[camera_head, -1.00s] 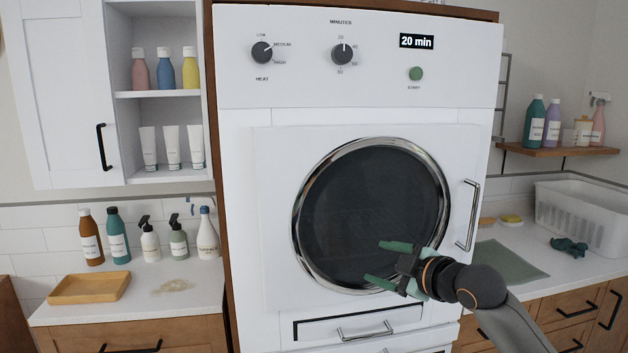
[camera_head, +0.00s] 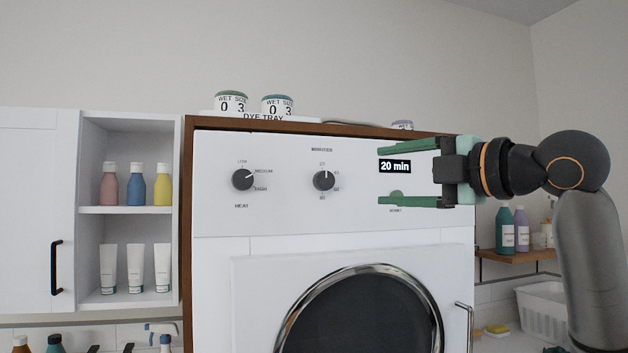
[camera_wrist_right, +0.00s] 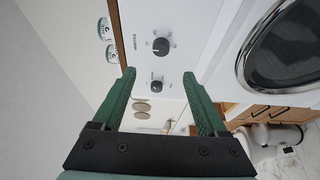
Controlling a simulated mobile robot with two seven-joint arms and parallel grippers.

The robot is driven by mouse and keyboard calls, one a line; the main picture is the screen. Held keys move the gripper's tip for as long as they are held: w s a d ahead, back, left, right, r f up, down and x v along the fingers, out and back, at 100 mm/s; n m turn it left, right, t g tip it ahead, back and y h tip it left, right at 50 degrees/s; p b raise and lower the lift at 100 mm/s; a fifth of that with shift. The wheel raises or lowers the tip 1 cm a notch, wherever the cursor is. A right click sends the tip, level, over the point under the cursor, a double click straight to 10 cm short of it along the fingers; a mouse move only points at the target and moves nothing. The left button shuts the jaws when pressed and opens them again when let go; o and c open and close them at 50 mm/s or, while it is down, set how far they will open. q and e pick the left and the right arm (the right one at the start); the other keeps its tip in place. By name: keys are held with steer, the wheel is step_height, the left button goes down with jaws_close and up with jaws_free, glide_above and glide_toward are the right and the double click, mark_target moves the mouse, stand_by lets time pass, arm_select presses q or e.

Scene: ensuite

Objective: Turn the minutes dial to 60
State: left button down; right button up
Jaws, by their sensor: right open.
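The minutes dial (camera_head: 324,181) is a dark round knob on the white dryer panel, its pale pointer up at the 20 mark. The display (camera_head: 395,167) reads "20 min". My right gripper (camera_head: 380,176) comes in from the right, open and empty, its green fingers pointing left. Its fingertips are right of the dial and apart from it, in front of the display and start button. In the right wrist view the minutes dial (camera_wrist_right: 160,46) shows beyond the open fingers (camera_wrist_right: 158,75). My left gripper is not in view.
The heat dial (camera_head: 243,180) is left of the minutes dial. The green start button (camera_head: 397,195) is partly hidden by the lower finger. The round dryer door (camera_head: 362,315) is below, its handle (camera_head: 463,328) at right. Labelled jars (camera_head: 277,104) stand on top. The space before the panel's left half is clear.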

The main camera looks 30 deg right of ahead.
mark_target(328, 181)
steer(key=w+p, duration=0.1)
steer(key=w, duration=0.2)
steer(key=w+a, duration=0.1)
steer(key=w, duration=0.3)
steer(key=w+p, duration=0.1)
steer(key=w, duration=0.3)
steer(key=shift+w+a+p, duration=0.25)
steer(key=shift+a+p, duration=0.1)
steer(key=shift+a, duration=0.05)
steer(key=shift+w+a+f, duration=0.1)
steer(key=shift+w, duration=0.65)
steer(key=shift+c, duration=0.3)
jaws_close()
